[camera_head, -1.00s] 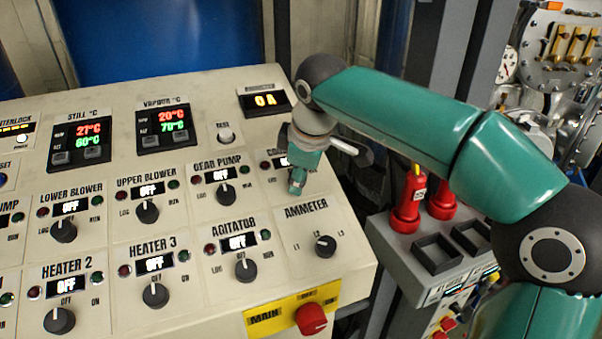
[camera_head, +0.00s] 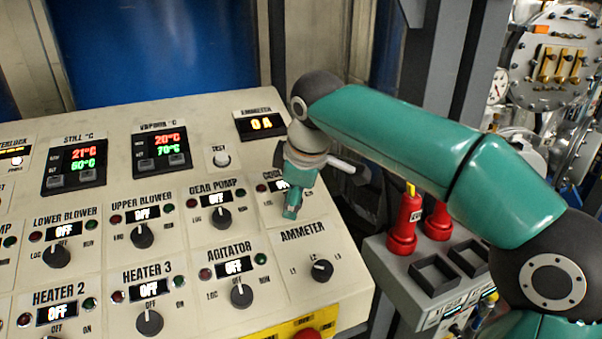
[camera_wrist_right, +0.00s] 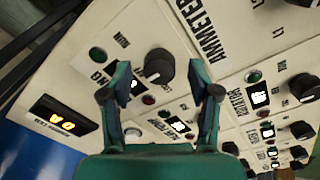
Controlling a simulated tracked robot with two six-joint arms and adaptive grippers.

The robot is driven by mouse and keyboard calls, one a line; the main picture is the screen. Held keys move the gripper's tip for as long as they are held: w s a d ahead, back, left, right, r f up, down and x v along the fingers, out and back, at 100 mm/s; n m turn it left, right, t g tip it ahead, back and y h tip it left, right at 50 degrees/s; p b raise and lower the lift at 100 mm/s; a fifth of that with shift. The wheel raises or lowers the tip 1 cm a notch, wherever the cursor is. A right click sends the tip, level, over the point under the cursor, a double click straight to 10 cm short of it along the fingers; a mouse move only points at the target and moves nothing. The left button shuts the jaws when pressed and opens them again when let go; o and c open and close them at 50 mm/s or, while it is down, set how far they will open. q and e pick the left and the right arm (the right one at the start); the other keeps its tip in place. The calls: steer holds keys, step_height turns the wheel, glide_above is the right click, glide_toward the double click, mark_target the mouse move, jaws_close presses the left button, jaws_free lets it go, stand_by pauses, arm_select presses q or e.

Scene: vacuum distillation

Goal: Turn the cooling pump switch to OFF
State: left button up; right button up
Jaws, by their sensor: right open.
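The cooling pump switch is a black round knob (camera_wrist_right: 160,67) on the cream control panel (camera_head: 215,75). In the right wrist view it shows between my right gripper's (camera_wrist_right: 160,72) two fingers, which are open on either side of it; I cannot tell whether they touch it. In the head view my right gripper (camera_head: 291,208) points down at the cooling pump section and hides the knob. A display (camera_head: 282,185) under the partly covered label shows only in part, so its reading cannot be read. My left gripper is not in view.
The ammeter knob (camera_head: 321,270) is just below the gripper, and the gear pump knob (camera_head: 221,218) is to its left. A red main switch (camera_head: 308,334) sits at the panel's lower edge. A grey box with red plugs (camera_head: 405,225) stands to the right, under my right arm.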

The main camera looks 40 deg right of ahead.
steer(key=v, duration=1)
steer(key=shift+s+r, duration=0.2)
steer(key=shift+r, duration=0.05)
